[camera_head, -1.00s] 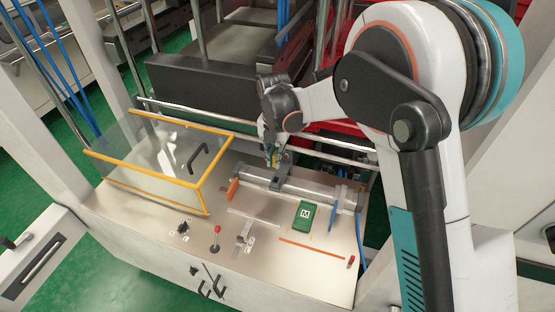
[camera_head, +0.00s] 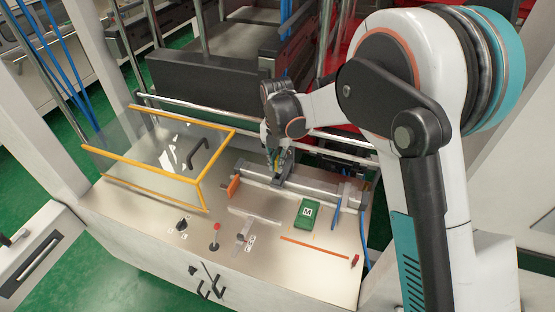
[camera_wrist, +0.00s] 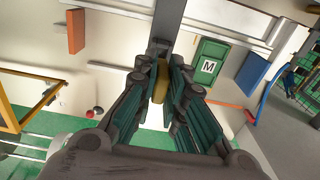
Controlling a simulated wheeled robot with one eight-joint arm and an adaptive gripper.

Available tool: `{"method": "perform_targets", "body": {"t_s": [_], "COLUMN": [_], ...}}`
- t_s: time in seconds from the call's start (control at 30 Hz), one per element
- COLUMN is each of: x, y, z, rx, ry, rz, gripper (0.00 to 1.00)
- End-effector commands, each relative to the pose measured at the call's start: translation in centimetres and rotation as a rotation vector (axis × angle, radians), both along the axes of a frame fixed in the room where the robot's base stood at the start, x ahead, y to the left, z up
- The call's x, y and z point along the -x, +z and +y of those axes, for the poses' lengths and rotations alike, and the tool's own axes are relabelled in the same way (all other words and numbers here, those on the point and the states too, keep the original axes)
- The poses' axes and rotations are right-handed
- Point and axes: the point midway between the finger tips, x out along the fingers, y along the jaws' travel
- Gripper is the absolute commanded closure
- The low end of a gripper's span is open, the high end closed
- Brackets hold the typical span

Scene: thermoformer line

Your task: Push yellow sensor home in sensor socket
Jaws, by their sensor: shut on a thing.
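My gripper (camera_wrist: 160,80) is shut on the yellow sensor (camera_wrist: 160,83), which shows as a narrow yellow body between the fingers in the wrist view. In the head view my gripper (camera_head: 273,160) points down beside the dark bracket (camera_head: 284,166) on the grey rail (camera_head: 315,187). In the wrist view the grey bracket (camera_wrist: 167,22) runs up from just beyond the sensor. The sensor's far end and the socket are hidden, so I cannot tell how deep the sensor sits.
A green box marked M (camera_head: 308,214) lies on the worktop, right of the gripper. An orange block (camera_head: 233,187) and a blue piece (camera_head: 337,219) stand by the rail. A yellow-framed clear guard (camera_head: 165,155) is at left. A red-knobbed lever (camera_head: 216,228) stands in front.

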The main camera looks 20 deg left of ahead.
Motion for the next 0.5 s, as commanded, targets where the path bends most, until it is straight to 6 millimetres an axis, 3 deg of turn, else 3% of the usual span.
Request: {"method": "perform_targets", "body": {"t_s": [0.2, 0.5], "x": [0.0, 0.0], "y": [-1.7, -1.8], "z": [0.0, 0.0], "rx": [0.0, 0.0], "ry": [0.0, 0.0], "rz": [0.0, 0.0], "gripper": [1.0, 1.0]}}
